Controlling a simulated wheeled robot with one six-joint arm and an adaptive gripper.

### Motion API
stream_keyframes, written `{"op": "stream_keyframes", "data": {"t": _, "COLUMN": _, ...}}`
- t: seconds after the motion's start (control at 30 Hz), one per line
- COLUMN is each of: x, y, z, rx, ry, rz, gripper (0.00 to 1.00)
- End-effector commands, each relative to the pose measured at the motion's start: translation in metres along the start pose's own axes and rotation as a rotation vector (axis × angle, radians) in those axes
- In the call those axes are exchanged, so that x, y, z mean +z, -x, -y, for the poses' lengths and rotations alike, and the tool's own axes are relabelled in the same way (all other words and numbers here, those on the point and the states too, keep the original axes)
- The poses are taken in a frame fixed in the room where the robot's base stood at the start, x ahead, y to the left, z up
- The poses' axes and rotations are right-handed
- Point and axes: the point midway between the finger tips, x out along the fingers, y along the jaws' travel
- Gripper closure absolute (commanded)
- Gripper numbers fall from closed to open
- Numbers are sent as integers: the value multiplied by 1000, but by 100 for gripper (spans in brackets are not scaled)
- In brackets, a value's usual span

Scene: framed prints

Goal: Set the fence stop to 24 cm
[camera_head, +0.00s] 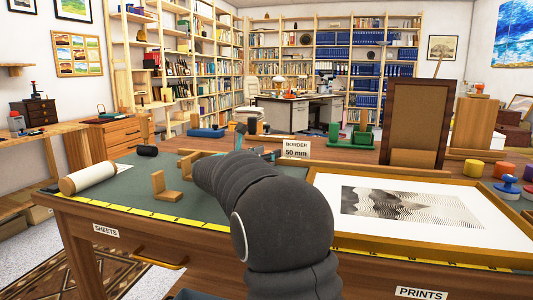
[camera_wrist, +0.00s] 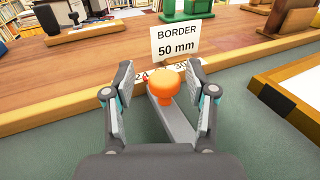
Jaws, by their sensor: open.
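An orange knob (camera_wrist: 163,85) stands on a grey bar (camera_wrist: 181,126) in the wrist view. A small red tip shows at its left, by the numeral 24 on a white scale (camera_wrist: 141,75). Another number, partly hidden and apparently 30, lies further right. My gripper (camera_wrist: 164,93) is open, with one finger on each side of the knob and a gap visible on both sides. In the head view my gripper (camera_head: 262,146) is small and mostly behind my dark arm, and the knob is hidden. The exact stop reading cannot be told.
A framed print (camera_head: 420,205) lies to the right, and a paper roll (camera_head: 95,177) and wooden corner piece (camera_head: 163,188) to the left. Green mat (camera_head: 205,210) is clear between.

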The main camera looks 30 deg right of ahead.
Motion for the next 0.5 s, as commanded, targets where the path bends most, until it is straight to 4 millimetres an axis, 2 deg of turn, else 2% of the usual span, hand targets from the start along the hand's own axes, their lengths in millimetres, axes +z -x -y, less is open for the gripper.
{"op": "stream_keyframes", "data": {"t": 0.5, "x": 1, "y": 93, "z": -2, "rx": 6, "ry": -2, "rz": 1, "gripper": 43}}
